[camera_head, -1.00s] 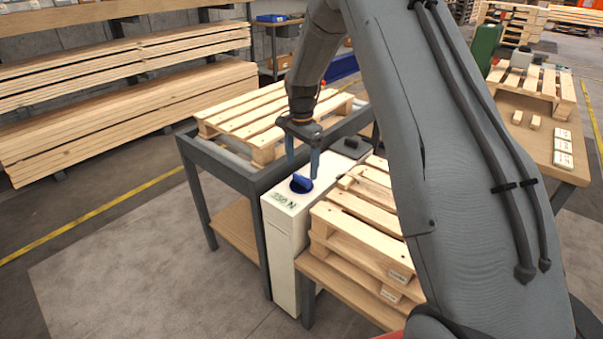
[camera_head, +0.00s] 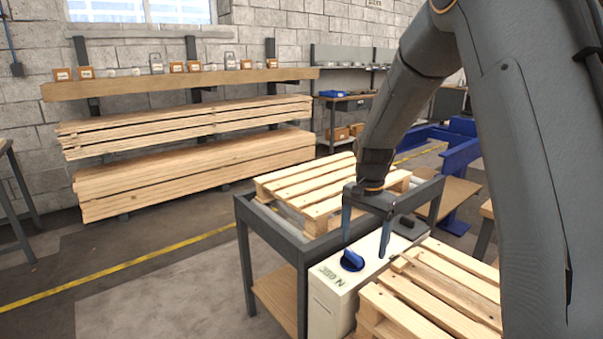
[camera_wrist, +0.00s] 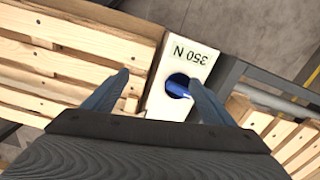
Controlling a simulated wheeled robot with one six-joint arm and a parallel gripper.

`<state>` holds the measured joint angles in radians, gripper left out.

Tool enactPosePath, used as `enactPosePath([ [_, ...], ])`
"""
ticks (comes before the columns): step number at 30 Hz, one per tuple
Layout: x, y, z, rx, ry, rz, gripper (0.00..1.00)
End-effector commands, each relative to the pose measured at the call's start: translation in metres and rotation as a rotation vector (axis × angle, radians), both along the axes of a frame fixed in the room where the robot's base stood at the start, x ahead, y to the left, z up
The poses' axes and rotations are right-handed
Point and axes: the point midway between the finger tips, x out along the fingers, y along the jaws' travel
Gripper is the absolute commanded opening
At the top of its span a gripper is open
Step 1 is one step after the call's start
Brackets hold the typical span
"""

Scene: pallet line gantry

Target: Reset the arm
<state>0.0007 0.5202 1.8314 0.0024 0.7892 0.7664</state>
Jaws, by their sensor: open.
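My gripper (camera_head: 365,231) points down above a white box-shaped cabinet (camera_head: 327,314), with its two blue-grey fingers spread and nothing between them that I can see gripped. In the wrist view my gripper (camera_wrist: 158,96) frames a blue knob (camera_wrist: 178,86) on the cabinet's top, below the printed label "350 N" (camera_wrist: 194,55).
A pallet (camera_head: 318,190) lies on a grey-framed table (camera_head: 285,234) behind the cabinet. Stacked pallets (camera_head: 440,287) stand close at its right. Long boards (camera_head: 200,170) fill a wall rack. Open floor lies at left.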

Motion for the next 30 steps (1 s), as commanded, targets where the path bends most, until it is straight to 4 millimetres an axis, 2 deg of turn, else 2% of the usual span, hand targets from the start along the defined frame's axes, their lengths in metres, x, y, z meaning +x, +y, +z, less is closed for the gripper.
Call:
enactPosePath([
  [1,-0.026,0.0,0.009,0.001,-0.002,0.07,0.78],
  [9,-0.162,0.002,0.023,0.001,-0.004,0.467,0.78],
  [12,-0.206,0.002,0.021,0.001,-0.004,0.59,0.78],
  [15,-0.239,0.002,0.019,0.002,-0.003,0.682,0.78],
  [18,-0.258,0.002,0.016,0.002,-0.004,0.737,0.78],
  [21,-0.266,0.002,0.015,0.002,-0.003,0.76,0.78],
  [30,-0.266,0.002,0.015,0.003,-0.002,0.763,0.78],
])
